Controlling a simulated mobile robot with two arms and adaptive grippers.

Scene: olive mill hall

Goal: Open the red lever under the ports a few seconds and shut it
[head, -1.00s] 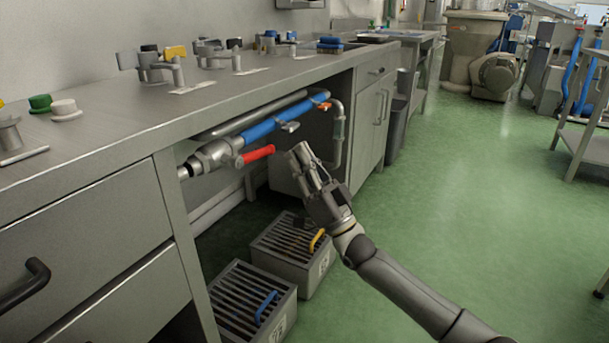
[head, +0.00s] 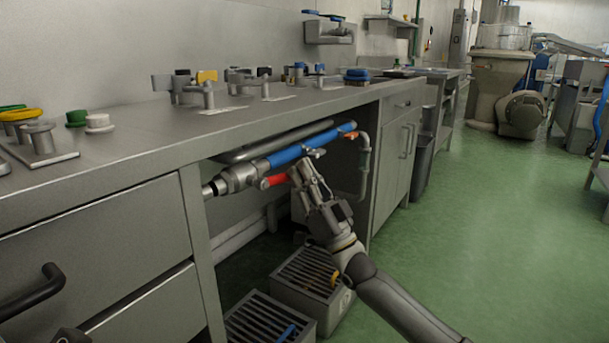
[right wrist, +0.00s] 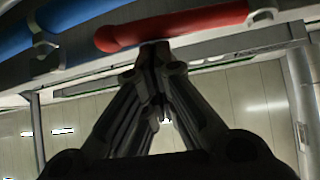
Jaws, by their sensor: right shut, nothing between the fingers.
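The red lever (head: 276,181) sits on the metal valve at the left end of the blue pipe (head: 285,156), under the bench top. It lies roughly along the pipe. My right gripper (head: 301,168) is shut and empty, its fingertips at the lever's right end, which they partly hide. In the right wrist view the red lever (right wrist: 180,27) runs across the top, and the closed fingertips (right wrist: 154,50) are just below it; I cannot tell whether they touch. A dark part, probably my left gripper (head: 72,335), barely shows at the bottom left edge.
The bench top (head: 140,127) overhangs the pipe. A drawer front (head: 100,235) is on the left and a cabinet (head: 398,155) on the right. Slatted crates (head: 290,283) stand on the floor below. The green floor (head: 500,240) at right is clear.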

